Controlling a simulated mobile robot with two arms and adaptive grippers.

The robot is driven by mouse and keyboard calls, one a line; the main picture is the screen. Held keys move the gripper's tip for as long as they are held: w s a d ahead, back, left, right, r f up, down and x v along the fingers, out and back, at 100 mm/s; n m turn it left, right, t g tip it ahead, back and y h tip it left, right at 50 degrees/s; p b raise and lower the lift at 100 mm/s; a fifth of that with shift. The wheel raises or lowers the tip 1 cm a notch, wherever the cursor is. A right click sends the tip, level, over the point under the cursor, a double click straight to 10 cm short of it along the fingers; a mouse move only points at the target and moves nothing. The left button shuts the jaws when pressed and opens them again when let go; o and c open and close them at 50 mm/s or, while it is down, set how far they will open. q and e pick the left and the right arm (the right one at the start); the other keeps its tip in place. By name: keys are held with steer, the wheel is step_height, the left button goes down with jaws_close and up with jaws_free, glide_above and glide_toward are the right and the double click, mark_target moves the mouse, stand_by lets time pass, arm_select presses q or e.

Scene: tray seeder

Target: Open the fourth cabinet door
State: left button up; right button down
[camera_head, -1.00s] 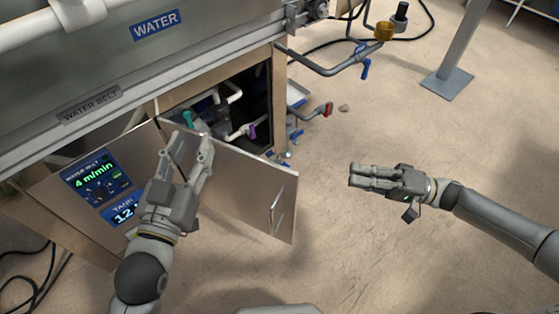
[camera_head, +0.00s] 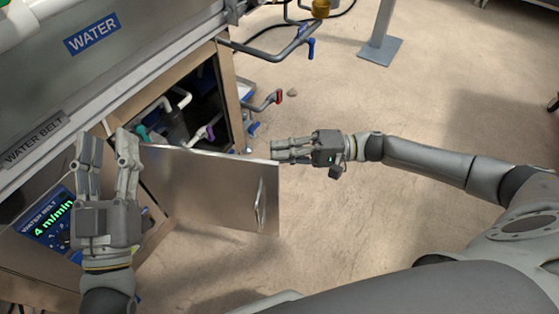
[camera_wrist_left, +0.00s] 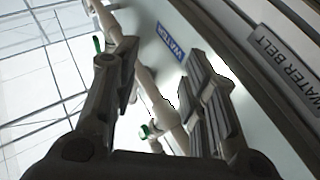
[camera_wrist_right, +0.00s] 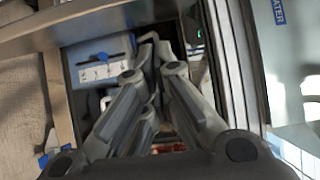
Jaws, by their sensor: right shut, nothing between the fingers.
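The metal cabinet door (camera_head: 205,190) stands swung open, with its bar handle (camera_head: 261,203) near its free right edge. Behind it the cabinet interior (camera_head: 190,108) shows pipes and coloured valves. My left gripper (camera_head: 108,140) is open and empty, left of the door near its hinged side; its spread fingers also show in the left wrist view (camera_wrist_left: 155,70). My right gripper (camera_head: 274,150) is shut and empty, beside the door's upper free corner; I cannot tell whether it touches. In the right wrist view its fingers (camera_wrist_right: 152,70) point toward the cabinet opening.
A display panel (camera_head: 48,222) is on the cabinet front at left, partly hidden by my left gripper. A pipe with a blue valve (camera_head: 311,47) and a red-handled valve (camera_head: 277,97) stick out at right. A metal post (camera_head: 380,35) stands farther back.

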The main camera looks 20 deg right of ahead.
arm_select(q)
steer(key=shift+s+r+t, duration=0.3)
steer(key=shift+r+t, duration=0.05)
steer(key=shift+r, duration=0.2)
steer(key=shift+s+r+t, duration=0.3)
steer(key=shift+r+t, duration=0.05)
steer(key=shift+r, duration=0.15)
arm_select(e)
steer(key=shift+s+a, duration=0.3)
steer(key=shift+s, duration=0.3)
steer(key=shift+s+a, duration=0.3)
steer(key=shift+s, duration=0.3)
steer(key=shift+r, duration=0.1)
